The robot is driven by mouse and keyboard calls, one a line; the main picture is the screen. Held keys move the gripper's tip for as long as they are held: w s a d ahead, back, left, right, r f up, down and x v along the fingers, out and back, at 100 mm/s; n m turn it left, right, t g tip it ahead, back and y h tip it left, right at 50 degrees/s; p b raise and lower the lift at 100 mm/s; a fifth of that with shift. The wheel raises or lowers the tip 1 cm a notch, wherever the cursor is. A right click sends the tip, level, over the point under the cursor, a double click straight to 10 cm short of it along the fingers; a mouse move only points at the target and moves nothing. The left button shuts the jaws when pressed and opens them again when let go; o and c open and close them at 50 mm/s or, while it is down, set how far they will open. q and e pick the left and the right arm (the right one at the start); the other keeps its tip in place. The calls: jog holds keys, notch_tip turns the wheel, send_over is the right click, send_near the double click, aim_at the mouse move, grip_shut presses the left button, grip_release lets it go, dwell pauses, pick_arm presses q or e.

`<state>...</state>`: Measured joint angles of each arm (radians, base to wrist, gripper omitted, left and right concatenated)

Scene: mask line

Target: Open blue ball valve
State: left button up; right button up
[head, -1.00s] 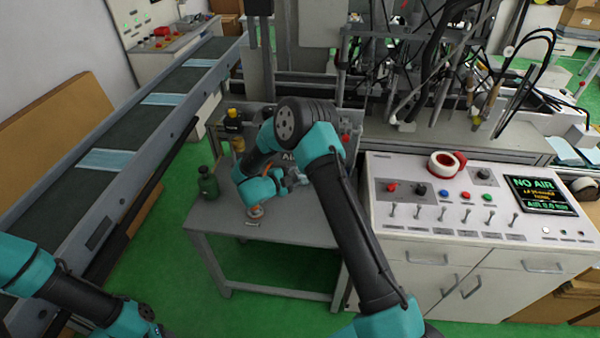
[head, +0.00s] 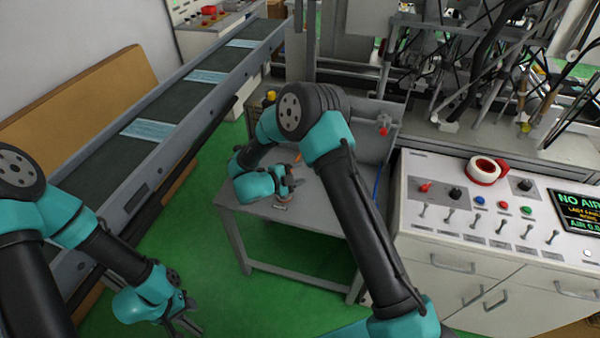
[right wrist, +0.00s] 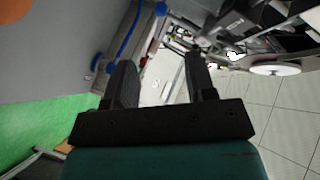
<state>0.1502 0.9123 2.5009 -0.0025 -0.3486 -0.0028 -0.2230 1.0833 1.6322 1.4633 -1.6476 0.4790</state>
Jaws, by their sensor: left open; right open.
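A thin blue tube or bar (head: 377,182) shows at the right side of the small grey table in the head view. Blue piping (right wrist: 131,32) with a blue fitting (right wrist: 97,61) shows beyond the fingers in the right wrist view. I cannot tell which blue part is the ball valve or its handle. My right gripper (head: 292,183) is over the table, open and empty, and its two black fingers (right wrist: 162,65) stand apart in the wrist view. My left gripper (head: 188,318) is open and empty, low over the green floor, away from the table.
The grey table (head: 320,225) is partly hidden by my right arm. A red knob (head: 383,131) is on its back panel. A conveyor (head: 105,165) with blue masks runs along the left. A white control console (head: 440,235) with a tape roll (head: 487,170) stands on the right.

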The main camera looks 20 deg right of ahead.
jog(key=shift+c, duration=0.3)
